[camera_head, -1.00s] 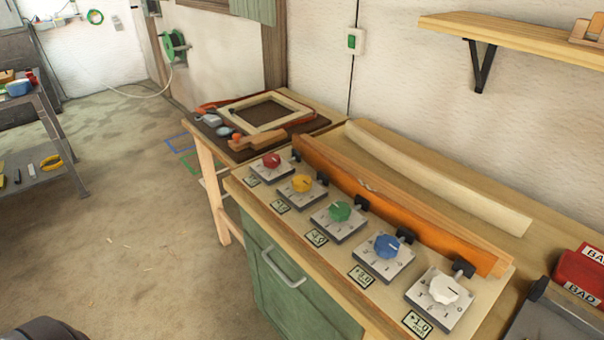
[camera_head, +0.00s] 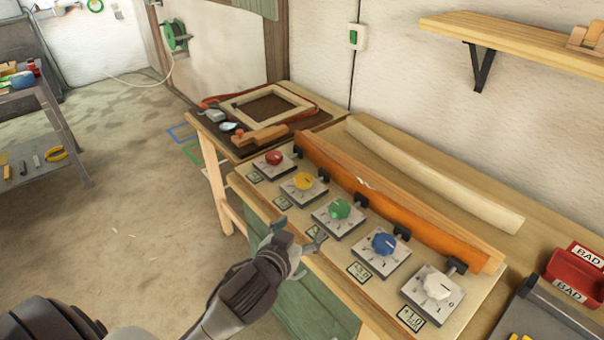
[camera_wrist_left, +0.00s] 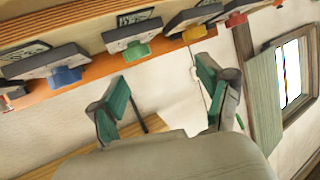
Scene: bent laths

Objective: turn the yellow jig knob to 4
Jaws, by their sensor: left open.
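The yellow jig knob (camera_head: 303,181) sits on a grey dial plate, second from the left in a row along the bench; it also shows in the left wrist view (camera_wrist_left: 193,33). My left gripper (camera_head: 299,233) is in front of the row, near the bench's front edge, below the yellow and green knobs and apart from both. In the left wrist view its two green-padded fingers (camera_wrist_left: 166,97) are spread with nothing between them. The number the yellow knob points at is too small to read. My right gripper is not in view.
A red knob (camera_head: 274,158) is left of the yellow one; green (camera_head: 339,208), blue (camera_head: 383,243) and white (camera_head: 437,285) knobs are to its right. Black clamps and an orange lath (camera_head: 400,207) run behind them. A red BAD bin (camera_head: 574,275) stands at the right.

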